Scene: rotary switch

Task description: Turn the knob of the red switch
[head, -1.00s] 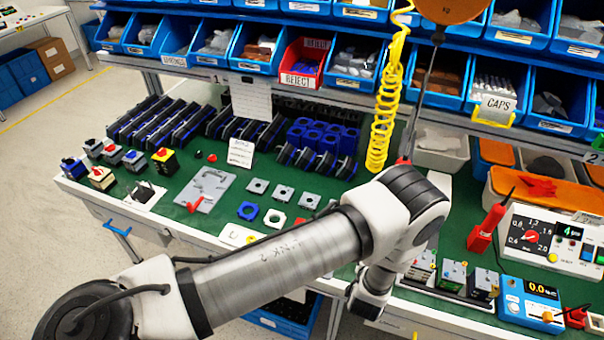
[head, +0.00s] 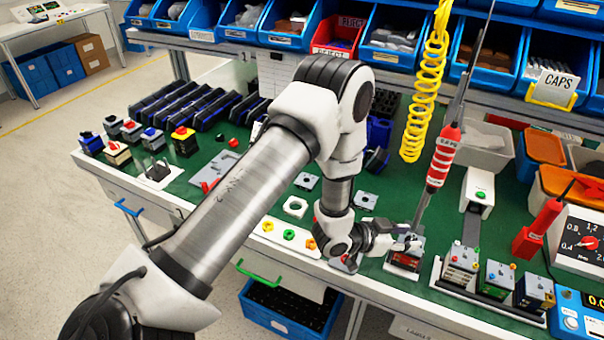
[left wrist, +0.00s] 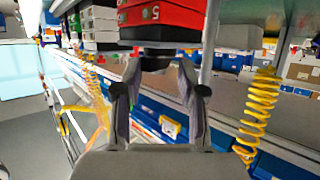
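My left gripper (head: 408,243) is low over the front edge of the green bench in the head view, at a small dark switch box with red on its front (head: 404,261). In the left wrist view a red switch body (left wrist: 160,14) with a white "5" fills the top middle. A dark knob-like part (left wrist: 160,49) sticks out toward me. My left gripper's fingers (left wrist: 160,70) stand apart, with their tips near the sides of that dark part. I cannot tell whether they touch it. My right gripper is not in view.
Several switch boxes (head: 498,278) stand on a rail right of the gripper. A white plate with coloured buttons (head: 289,235) lies left of it. A red-banded hanging tool (head: 441,158) and a yellow coiled hose (head: 424,95) hang close behind. Blue bins line the back.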

